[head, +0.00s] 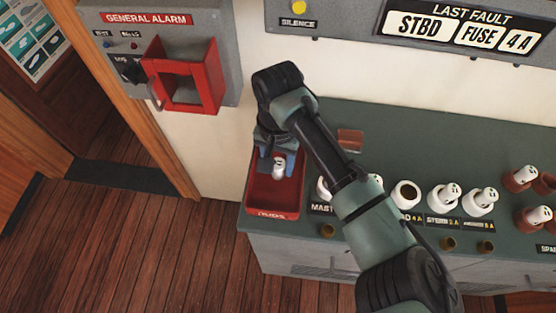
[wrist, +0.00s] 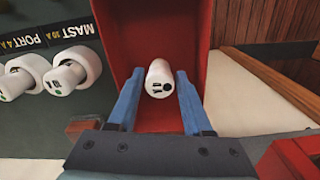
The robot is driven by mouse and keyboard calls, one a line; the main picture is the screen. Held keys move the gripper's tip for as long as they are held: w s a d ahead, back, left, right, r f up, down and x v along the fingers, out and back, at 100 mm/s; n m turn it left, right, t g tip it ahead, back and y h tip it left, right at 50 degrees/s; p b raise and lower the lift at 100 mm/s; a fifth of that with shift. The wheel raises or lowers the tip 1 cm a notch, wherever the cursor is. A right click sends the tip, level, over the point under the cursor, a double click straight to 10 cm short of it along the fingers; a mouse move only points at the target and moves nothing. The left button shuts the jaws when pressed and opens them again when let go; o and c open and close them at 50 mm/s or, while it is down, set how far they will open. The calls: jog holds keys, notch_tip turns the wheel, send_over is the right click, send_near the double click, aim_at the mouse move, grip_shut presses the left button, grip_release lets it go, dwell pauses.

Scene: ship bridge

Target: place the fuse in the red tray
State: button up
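The white fuse (wrist: 159,78) is inside the red tray (wrist: 131,60), its marked end facing the wrist camera. In the head view the fuse (head: 279,168) is within the walls of the tray (head: 272,208), at the bench's left end. My gripper (wrist: 160,80) points down into the tray, with one blue finger on each side of the fuse. The fingers look open, with narrow red gaps beside the fuse. The fuse's lower end and whether it touches the tray floor are hard to see.
White fuse holders (head: 443,198) line the green bench (head: 400,140) right of the tray, one an empty socket (head: 405,194). Several brown holders with fuses (head: 521,178) stand at the far right. The red alarm box (head: 184,75) hangs on the wall at left.

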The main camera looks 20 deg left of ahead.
jog(key=shift+o, duration=1.1)
jog(key=shift+r, duration=0.1)
